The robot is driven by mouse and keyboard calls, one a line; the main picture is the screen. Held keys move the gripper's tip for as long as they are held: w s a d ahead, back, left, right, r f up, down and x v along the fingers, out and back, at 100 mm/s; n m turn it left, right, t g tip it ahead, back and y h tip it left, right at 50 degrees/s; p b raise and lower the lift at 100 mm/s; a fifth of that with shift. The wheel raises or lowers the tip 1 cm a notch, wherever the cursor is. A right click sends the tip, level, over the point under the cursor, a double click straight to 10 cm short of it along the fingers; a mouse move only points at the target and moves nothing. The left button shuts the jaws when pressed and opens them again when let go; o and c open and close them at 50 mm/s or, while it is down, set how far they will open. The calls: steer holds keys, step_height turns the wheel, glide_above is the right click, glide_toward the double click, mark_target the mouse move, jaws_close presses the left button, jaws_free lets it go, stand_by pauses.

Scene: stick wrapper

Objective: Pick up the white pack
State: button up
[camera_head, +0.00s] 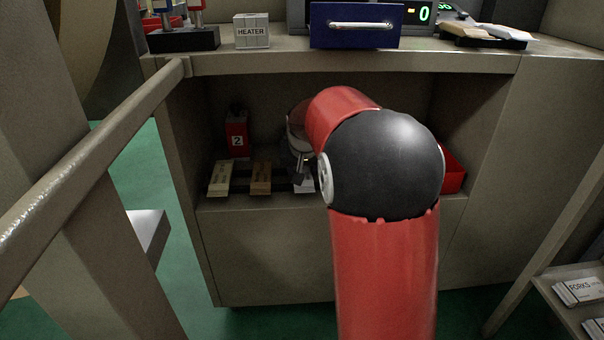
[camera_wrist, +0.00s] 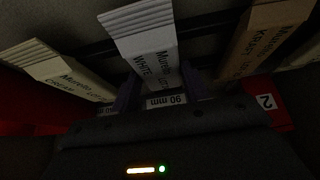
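The white pack (camera_wrist: 148,45), printed "Murello WHITE", lies in a row on a dark rack inside the shelf. Only a small part of the white pack (camera_head: 303,184) shows in the head view, below my gripper. In the wrist view my gripper (camera_wrist: 160,92) has one purple finger on each side of the pack's near end. The fingers look spread, with narrow dark gaps beside the pack; contact is hard to judge in the dim light. My red arm hides much of the shelf in the head view.
A cream pack (camera_head: 220,178) and a brown kraft pack (camera_head: 261,178) lie close by in the same row. A red box marked 2 (camera_head: 237,137) stands behind. A red bin (camera_head: 452,170) is at right. The counter (camera_head: 260,62) overhangs the shelf.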

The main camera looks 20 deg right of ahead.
steer(key=c, duration=0.3)
steer(key=shift+r, duration=0.15)
